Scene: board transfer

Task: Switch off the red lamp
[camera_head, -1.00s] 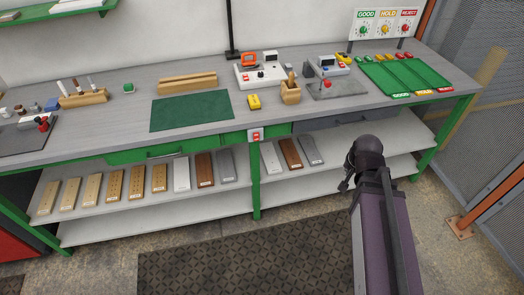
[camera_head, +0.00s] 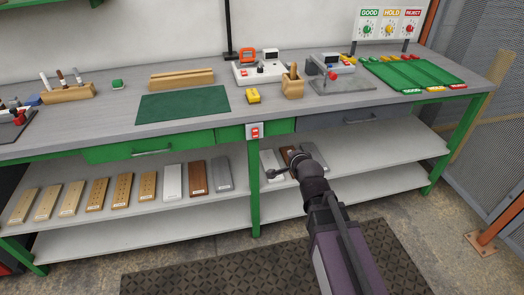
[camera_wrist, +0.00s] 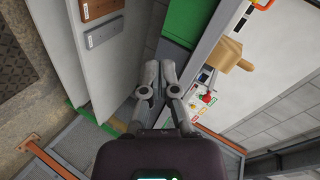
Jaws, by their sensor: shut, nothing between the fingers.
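A white sign panel (camera_head: 390,24) at the back right carries round green, yellow and red fittings under GOOD, HOLD and REJECT. The red one (camera_head: 410,29) is under REJECT; whether it is lit or is the task's lamp I cannot tell. A white switch box with a red rocker (camera_head: 255,131) is on the bench's front edge. My gripper (camera_head: 277,172) is in front of the lower shelf, below and right of that switch, apart from it. In the wrist view my gripper (camera_wrist: 160,70) has its fingertips close together, shut and empty.
Several boards lie on the shelf below. Floor in front is open.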

